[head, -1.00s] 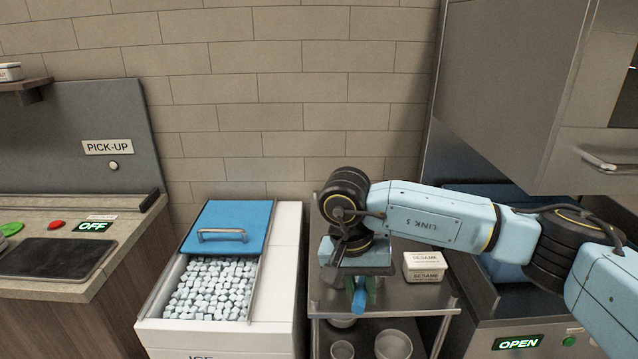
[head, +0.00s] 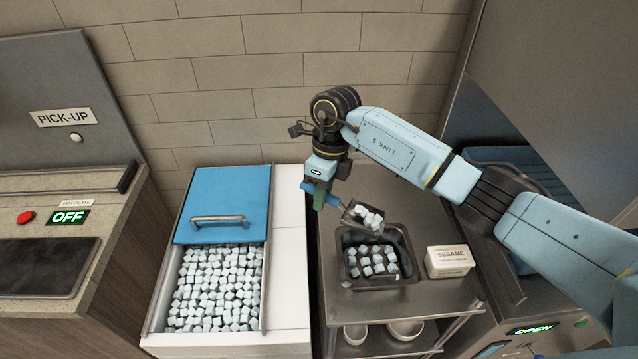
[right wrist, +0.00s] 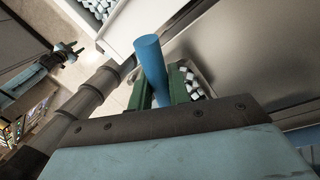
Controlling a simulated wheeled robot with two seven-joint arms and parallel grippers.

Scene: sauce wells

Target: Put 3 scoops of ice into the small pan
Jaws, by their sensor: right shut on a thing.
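My right gripper (head: 320,193) is shut on the blue handle of a scoop (head: 347,217). The handle (right wrist: 152,70) also shows between the green fingers in the right wrist view. The scoop holds several ice cubes (head: 369,219) and is over the back part of the small dark pan (head: 345,272), its tray tilted down toward the right. Several ice cubes (head: 372,262) lie in the pan, which stands on a steel cart. The ice bin (head: 290,270) at left is half open and full of ice cubes (head: 213,290).
A sesame container (head: 450,261) stands close to the right of the pan. The blue lid (head: 228,200) covers the back of the bin. White bowls (head: 405,329) sit on the lower shelf. A hot plate (head: 40,266) is at far left.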

